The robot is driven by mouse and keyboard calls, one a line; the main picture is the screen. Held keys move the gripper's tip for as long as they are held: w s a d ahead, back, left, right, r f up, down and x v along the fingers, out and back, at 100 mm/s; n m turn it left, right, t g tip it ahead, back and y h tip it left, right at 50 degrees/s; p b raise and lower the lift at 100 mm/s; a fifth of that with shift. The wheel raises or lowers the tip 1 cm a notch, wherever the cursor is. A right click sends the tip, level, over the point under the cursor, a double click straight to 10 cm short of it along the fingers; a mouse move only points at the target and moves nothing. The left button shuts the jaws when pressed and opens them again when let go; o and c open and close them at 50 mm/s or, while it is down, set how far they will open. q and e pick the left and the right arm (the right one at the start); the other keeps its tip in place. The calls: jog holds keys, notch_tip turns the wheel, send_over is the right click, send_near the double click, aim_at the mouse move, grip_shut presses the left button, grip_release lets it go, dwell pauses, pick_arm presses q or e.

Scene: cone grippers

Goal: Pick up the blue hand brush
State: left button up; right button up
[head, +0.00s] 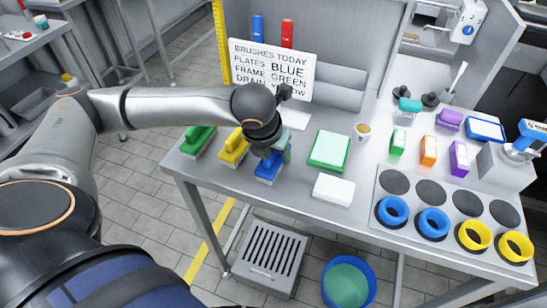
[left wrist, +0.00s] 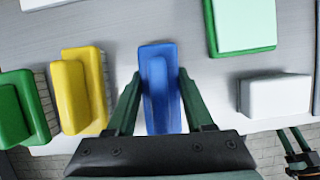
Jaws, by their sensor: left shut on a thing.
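The blue hand brush (left wrist: 157,72) lies on the metal table, with a raised lighter-blue grip along its top. In the head view the brush (head: 268,169) is partly hidden by my gripper. My left gripper (left wrist: 156,82) points down over it, one finger on each side, closed against the brush. It also shows in the head view (head: 273,152). A yellow brush (head: 234,147) and a green brush (head: 198,140) stand to the left. My right gripper is not clearly seen in the head view; a small part of a dark gripper shows at the lower right of the left wrist view.
A green-rimmed pad (head: 328,150) and a white block (head: 333,190) lie to the right of the blue brush. A sign (head: 270,66) stands behind. Blue and yellow rings (head: 433,222) lie at the right. A blue bucket (head: 349,283) stands on the floor.

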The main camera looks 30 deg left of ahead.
pick_arm(q)
grip_shut()
jog(key=shift+r, duration=0.15)
jog(key=shift+r, duration=0.3)
jog(key=r, duration=0.2)
jog(key=shift+d+r+b, duration=0.25)
jog(key=shift+r+b, duration=0.1)
jog(key=shift+r, duration=0.05)
jog(key=s+d+r, duration=0.2)
jog(key=d+r, duration=0.2)
jog(key=d, duration=0.2)
jog(key=s+d+r, duration=0.3)
jog(key=d+r, duration=0.2)
jog(key=d, duration=0.1)
jog(key=shift+s+d+r, duration=0.2)
jog(key=shift+s, duration=0.05)
